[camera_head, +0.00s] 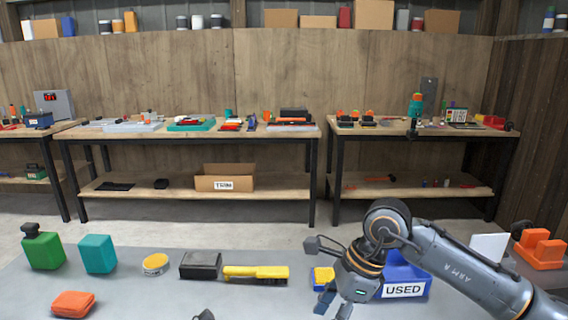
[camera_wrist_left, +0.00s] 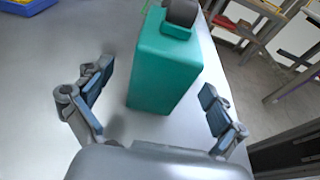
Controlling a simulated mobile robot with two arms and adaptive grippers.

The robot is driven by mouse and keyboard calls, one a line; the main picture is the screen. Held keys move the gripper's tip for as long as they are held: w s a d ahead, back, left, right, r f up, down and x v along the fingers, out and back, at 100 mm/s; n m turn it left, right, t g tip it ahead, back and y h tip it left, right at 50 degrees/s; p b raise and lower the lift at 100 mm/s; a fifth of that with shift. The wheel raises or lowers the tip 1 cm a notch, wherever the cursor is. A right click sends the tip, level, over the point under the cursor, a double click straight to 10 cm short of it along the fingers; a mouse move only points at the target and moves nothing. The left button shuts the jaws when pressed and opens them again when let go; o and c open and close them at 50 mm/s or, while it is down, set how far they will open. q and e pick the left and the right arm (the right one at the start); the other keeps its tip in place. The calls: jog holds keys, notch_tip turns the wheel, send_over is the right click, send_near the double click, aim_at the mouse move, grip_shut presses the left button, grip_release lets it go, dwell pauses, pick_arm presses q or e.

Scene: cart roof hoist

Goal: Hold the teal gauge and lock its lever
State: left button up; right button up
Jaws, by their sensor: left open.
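In the left wrist view a teal block-shaped body (camera_wrist_left: 165,68) stands upright on the grey table with a dark rounded knob (camera_wrist_left: 182,11) on top. My left gripper (camera_wrist_left: 158,100) is open, with one finger on each side of this body. A gap shows at the left finger; contact at the right one is unclear. No lever can be made out. In the head view a teal block (camera_head: 98,254) stands at the left; I cannot tell whether it is the same object. My right gripper (camera_head: 334,302) hangs over the table beside the blue bin, its fingertips unclear.
On the table are a green bottle (camera_head: 43,249), an orange block (camera_head: 73,304), a yellow tin (camera_head: 155,264), a black box (camera_head: 200,265), a yellow brush (camera_head: 255,273) and a blue bin marked USED (camera_head: 418,279). Workbenches (camera_head: 190,133) stand beyond a floor gap.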

pick_arm(q)
jog(key=v, duration=0.3)
jog(key=b+v, duration=0.1)
jog(key=v, duration=0.1)
jog(key=shift+r, duration=0.3)
jog(key=shift+a+r, duration=0.2)
jog(key=shift+o, duration=0.5)
